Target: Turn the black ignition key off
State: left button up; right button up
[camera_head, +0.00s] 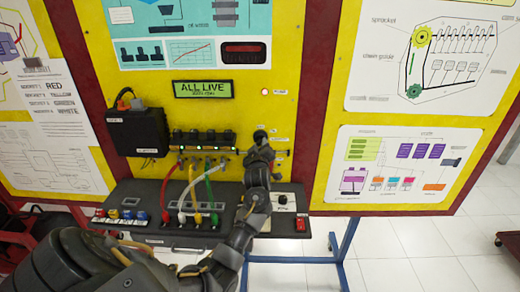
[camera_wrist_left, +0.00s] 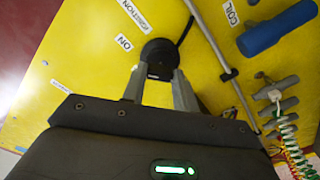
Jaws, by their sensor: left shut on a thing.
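The black ignition key (camera_wrist_left: 157,55) is on the yellow board in the left wrist view, with its round black base around it. Labels reading IGNITION and ON sit beside it. My left gripper (camera_wrist_left: 158,82) is shut on the key, its two grey fingers on either side of it. In the head view my left gripper (camera_head: 261,143) is at the yellow panel, right of the row of coils, and largely covers the key. The key's exact angle is hard to make out. My right gripper is not in view.
A green ALL LIVE display (camera_head: 204,89) is above. Red, white, yellow and green leads (camera_head: 190,190) hang left of my arm. A black shelf (camera_head: 160,230) with a red switch (camera_head: 300,225) juts out below. In the wrist view, a blue part (camera_wrist_left: 277,28) and metal rod are close by.

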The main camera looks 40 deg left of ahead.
pick_arm(q)
jog(key=n+b, duration=0.1)
jog(key=n, duration=0.1)
jog(key=n+b, duration=0.4)
jog(key=shift+f, duration=0.25)
jog(key=shift+r+n+b, duration=0.15)
jog(key=shift+n+b, duration=1.55)
jog(key=shift+n, duration=0.5)
jog(key=o, duration=1)
jog(key=shift+r, duration=0.1)
jog(key=shift+d, duration=0.1)
jog(key=shift+s+d, duration=0.2)
jog(key=shift+s, duration=0.15)
jog(key=b+v, duration=0.2)
jog(key=v, duration=0.4)
jog(key=shift+s+d, duration=0.2)
